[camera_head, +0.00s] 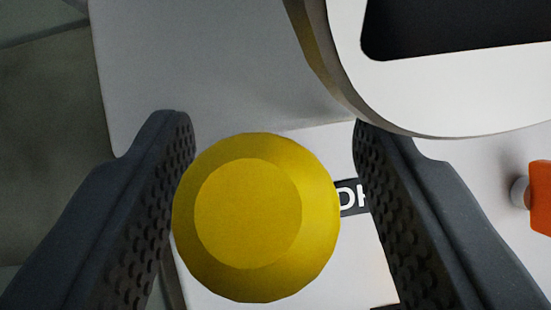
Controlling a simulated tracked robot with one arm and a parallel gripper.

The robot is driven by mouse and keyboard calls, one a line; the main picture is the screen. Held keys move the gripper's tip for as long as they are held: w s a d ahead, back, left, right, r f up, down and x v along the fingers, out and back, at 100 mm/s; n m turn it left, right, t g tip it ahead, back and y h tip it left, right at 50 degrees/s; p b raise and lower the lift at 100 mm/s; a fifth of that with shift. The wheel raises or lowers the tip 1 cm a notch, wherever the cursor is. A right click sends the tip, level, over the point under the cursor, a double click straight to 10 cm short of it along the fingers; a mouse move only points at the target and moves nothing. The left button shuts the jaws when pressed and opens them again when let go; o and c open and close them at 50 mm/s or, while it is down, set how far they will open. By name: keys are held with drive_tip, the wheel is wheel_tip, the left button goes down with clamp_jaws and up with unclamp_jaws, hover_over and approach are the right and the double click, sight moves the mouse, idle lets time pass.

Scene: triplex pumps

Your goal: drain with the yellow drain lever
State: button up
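The yellow drain lever's round knob (248,213) is seen end-on, low and left of centre in the view. My gripper (268,120) is open, with one dark, studded finger on each side of the knob. The left finger looks very close to the knob's left edge, and a small gap shows between the knob and the right finger. I cannot tell whether the left finger touches it. The rest of the lever is hidden behind the knob. A dark label (351,197) reading "DR" or similar is partly covered by the knob and right finger.
A large white rounded housing with a dark window (450,95) fills the top right, close to the right fingertip. An orange part (540,197) on a short pale stem is at the right edge. A grey panel (215,70) lies behind, with dark floor at far left.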

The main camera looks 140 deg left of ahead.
drive_tip(key=shift+a+r, duration=0.1)
drive_tip(key=shift+r, duration=0.1)
drive_tip(key=v, duration=1.3)
drive_tip(key=shift+s+a, duration=0.1)
